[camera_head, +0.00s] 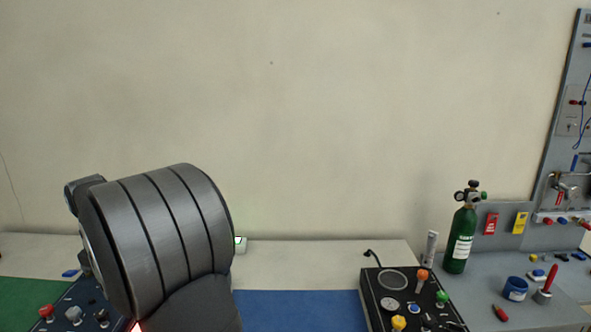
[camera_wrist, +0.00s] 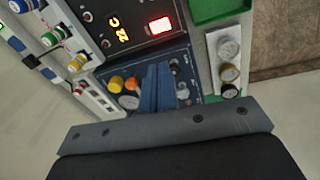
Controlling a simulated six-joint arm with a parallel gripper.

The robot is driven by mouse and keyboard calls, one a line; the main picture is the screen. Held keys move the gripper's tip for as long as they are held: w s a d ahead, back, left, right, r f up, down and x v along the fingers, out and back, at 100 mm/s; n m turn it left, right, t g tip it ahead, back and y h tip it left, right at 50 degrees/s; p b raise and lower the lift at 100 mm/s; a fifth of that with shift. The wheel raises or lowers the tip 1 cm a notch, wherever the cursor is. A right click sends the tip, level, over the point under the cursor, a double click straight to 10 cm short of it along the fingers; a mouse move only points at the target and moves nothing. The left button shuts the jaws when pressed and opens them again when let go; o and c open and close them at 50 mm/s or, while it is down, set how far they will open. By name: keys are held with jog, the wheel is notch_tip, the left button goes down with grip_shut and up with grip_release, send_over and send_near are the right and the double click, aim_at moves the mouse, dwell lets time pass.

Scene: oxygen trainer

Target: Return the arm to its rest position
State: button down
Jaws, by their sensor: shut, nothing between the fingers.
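My gripper (camera_wrist: 158,70) shows in the wrist view, its two narrow fingers side by side and shut with nothing between them. In the head view a large grey ribbed link of my arm fills the lower left, and my gripper is not seen there. The link hides part of the bench behind it.
In the head view, a black control box (camera_head: 375,297), a green oxygen cylinder (camera_head: 460,241) and a blue cup (camera_head: 514,289) stand at right. A blue mat (camera_head: 295,310) lies clear in the middle.

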jog(key=shift+f+n, duration=0.6)
jog(key=shift+f, duration=1.1)
jog(key=c, duration=1.1)
grip_release()
jog(key=shift+d, duration=0.15)
jog(key=o, duration=1.1)
jog(key=w+d+r+g+y, duration=0.1)
jog(key=w+d+r, duration=0.3)
jog(key=d, duration=0.4)
jog(key=shift+w+d, duration=0.35)
jog(key=shift+d, duration=0.05)
jog(key=w+d+r+y, duration=0.2)
jog(key=d+r, duration=0.1)
jog(key=d, duration=0.4)
jog(key=w+d+r+y, duration=0.1)
jog(key=d+r, duration=0.3)
jog(key=d, duration=0.3)
jog(key=x, duration=1)
jog(key=shift+a, duration=0.25)
jog(key=shift+w+r, duration=0.1)
